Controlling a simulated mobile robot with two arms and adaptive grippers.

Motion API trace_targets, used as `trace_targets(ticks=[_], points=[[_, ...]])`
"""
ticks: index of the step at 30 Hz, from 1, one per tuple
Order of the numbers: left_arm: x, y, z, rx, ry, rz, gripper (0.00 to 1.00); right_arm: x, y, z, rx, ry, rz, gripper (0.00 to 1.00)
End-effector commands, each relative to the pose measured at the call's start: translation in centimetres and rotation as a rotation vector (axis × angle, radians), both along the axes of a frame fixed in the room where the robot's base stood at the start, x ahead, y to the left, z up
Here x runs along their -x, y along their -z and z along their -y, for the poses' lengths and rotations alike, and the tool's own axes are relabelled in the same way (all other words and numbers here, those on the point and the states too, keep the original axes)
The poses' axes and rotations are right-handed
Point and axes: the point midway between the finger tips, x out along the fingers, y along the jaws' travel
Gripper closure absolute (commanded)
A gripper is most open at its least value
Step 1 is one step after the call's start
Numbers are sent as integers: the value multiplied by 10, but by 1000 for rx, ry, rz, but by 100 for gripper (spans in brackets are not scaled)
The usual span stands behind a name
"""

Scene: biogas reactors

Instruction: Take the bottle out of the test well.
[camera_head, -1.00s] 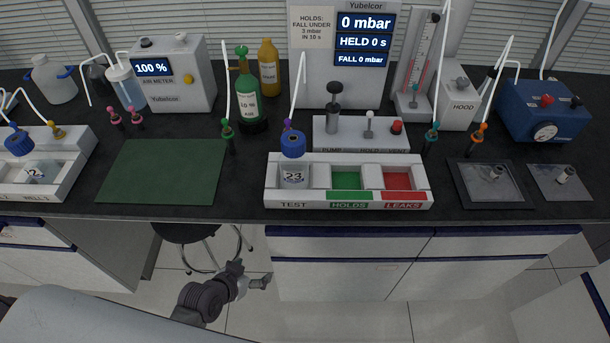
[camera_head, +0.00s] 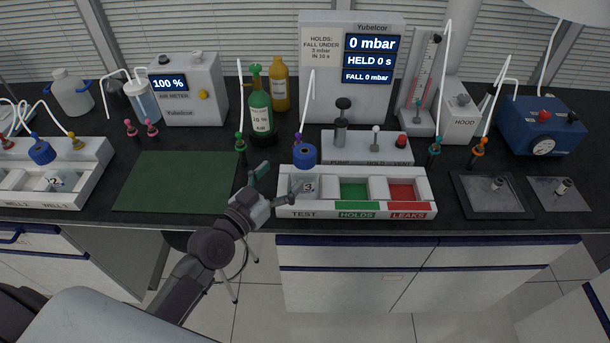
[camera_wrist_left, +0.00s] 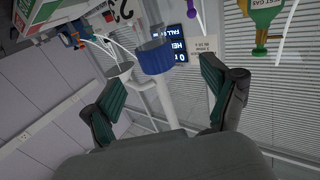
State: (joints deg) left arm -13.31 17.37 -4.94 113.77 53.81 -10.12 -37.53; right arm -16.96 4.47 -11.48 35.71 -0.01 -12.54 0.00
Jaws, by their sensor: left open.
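The bottle with a blue cap (camera_head: 304,154) and a numbered label stands upright in the TEST well of the white three-well rack (camera_head: 355,211). My left gripper (camera_head: 277,183) is open and empty just left of the bottle and in front of the rack, its fingers spread apart. One finger partly covers the bottle's label. In the left wrist view the blue cap (camera_wrist_left: 157,60) shows beyond and between the two open green-padded fingers (camera_wrist_left: 160,105). The HOLDS and LEAKS wells are empty. My right gripper is not in view.
A green mat (camera_head: 180,181) lies left of the rack, clear. The pump block (camera_head: 365,147) stands close behind the rack. A green gas bottle (camera_head: 262,115) stands behind left. Another white rack (camera_head: 85,183) holds a blue-capped bottle at far left.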

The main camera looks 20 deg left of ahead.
Motion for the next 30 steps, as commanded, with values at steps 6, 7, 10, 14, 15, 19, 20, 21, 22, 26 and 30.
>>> trace_targets(ticks=[6, 7, 10, 14, 15, 19, 20, 21, 22, 26, 30], points=[[-28, -1, 9, 0, 1, -1, 14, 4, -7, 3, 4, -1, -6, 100], [-29, -1, 10, 0, 1, -1, 14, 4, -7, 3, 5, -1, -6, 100], [-34, -3, 13, 2, 2, -2, 14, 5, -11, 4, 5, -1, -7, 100], [-51, -10, 21, 2, 1, -1, 14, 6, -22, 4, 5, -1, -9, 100], [-56, -12, 25, 4, 1, -1, 14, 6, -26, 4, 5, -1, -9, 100], [-72, -9, 30, 0, 2, -1, 14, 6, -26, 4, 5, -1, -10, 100], [-74, -8, 31, 0, 2, -2, 14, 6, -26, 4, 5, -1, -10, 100], [-76, -8, 32, -1, 2, -2, 14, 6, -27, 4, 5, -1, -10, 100], [-77, -8, 32, -1, 2, -1, 14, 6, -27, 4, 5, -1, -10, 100], [-78, -7, 32, -2, 2, -2, 14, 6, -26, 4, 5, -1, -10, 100], [-78, -7, 32, -2, 2, -2, 22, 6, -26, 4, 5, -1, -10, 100]])
